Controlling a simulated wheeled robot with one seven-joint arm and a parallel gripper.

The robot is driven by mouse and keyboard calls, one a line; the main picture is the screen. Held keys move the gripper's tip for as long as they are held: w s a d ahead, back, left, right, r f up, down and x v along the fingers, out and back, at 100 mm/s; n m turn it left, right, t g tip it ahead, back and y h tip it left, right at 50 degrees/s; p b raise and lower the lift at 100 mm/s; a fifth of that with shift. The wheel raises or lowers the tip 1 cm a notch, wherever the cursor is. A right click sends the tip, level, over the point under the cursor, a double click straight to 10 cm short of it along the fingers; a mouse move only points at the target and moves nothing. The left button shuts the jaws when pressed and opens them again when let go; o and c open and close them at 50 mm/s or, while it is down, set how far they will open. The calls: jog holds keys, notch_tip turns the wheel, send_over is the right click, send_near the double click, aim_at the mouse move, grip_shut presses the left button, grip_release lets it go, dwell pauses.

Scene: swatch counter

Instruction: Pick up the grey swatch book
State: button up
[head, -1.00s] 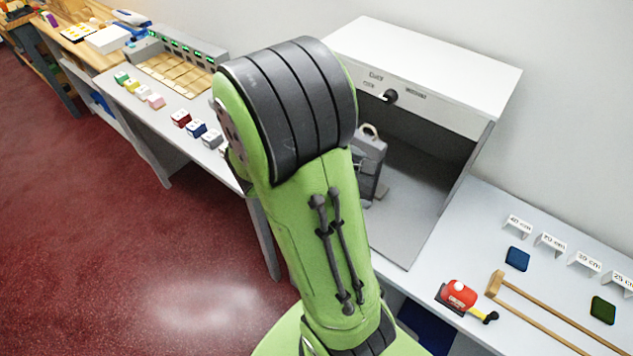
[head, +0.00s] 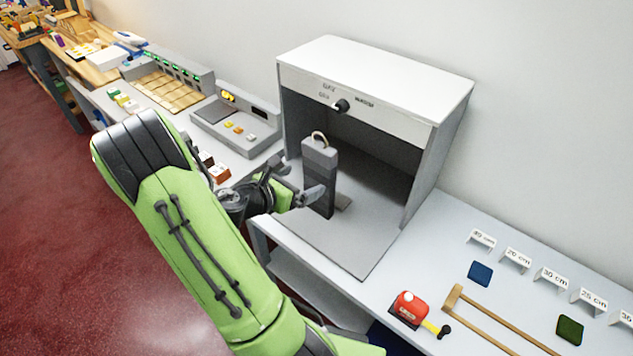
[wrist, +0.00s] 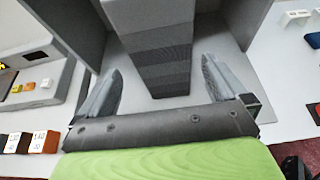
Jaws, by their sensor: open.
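The grey swatch book (head: 320,178) stands upright in the open light booth, with a pale loop at its top. In the wrist view the book (wrist: 155,55) shows bands of darker and lighter grey, between and beyond the fingers. My gripper (head: 310,198) is at the booth's front left, at the book's lower part. In the wrist view my gripper (wrist: 160,85) is open, one finger on each side of the book, with visible gaps. I cannot tell how far the book is between the fingertips.
The booth (head: 375,85) has a roof, side walls and a front panel with a black knob (head: 341,105). A small flat dark piece lies by the book's foot. Left is a grey device (head: 235,120) with coloured buttons. Right are a red tape measure (head: 410,307), a wooden frame and cloth swatches.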

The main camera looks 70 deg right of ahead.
aim_at(316, 176)
jog(key=x, duration=0.8)
jog(key=shift+s+d+f, duration=0.15)
jog(key=shift+s+f, duration=0.05)
jog(key=shift+f, duration=0.1)
jog(key=shift+w, duration=0.1)
jog(key=shift+c, duration=0.3)
